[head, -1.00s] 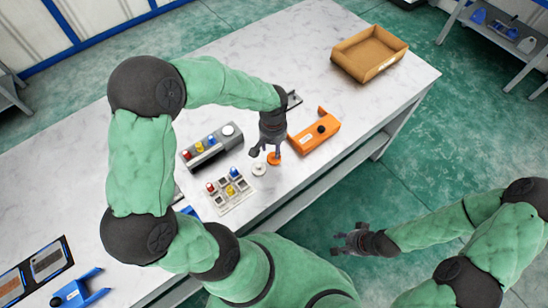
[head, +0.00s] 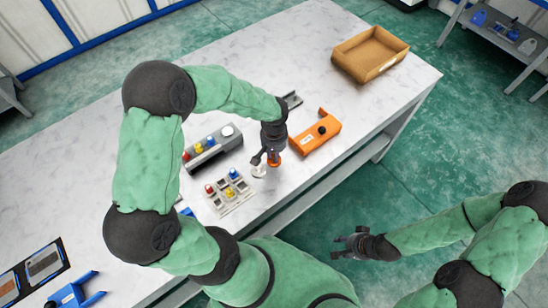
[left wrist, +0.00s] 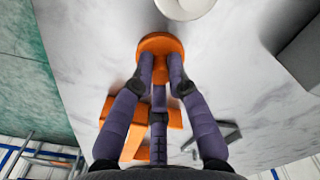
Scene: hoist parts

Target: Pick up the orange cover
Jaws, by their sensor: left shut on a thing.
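The orange cover (head: 275,161) is a small round disc at the table's front edge side, beside a white disc (head: 259,171). My left gripper (head: 266,158) points down over it. In the left wrist view the fingers are shut on the orange cover (left wrist: 160,42), with its rim showing beyond the fingertips. It is at or very close to the tabletop; I cannot tell whether it touches. My right gripper (head: 344,245) is open and empty, off the table over the floor.
A grey block with coloured buttons (head: 212,150) and a tray of small coloured parts (head: 230,194) are to the left. A cardboard box (head: 370,54) stands at the far right corner.

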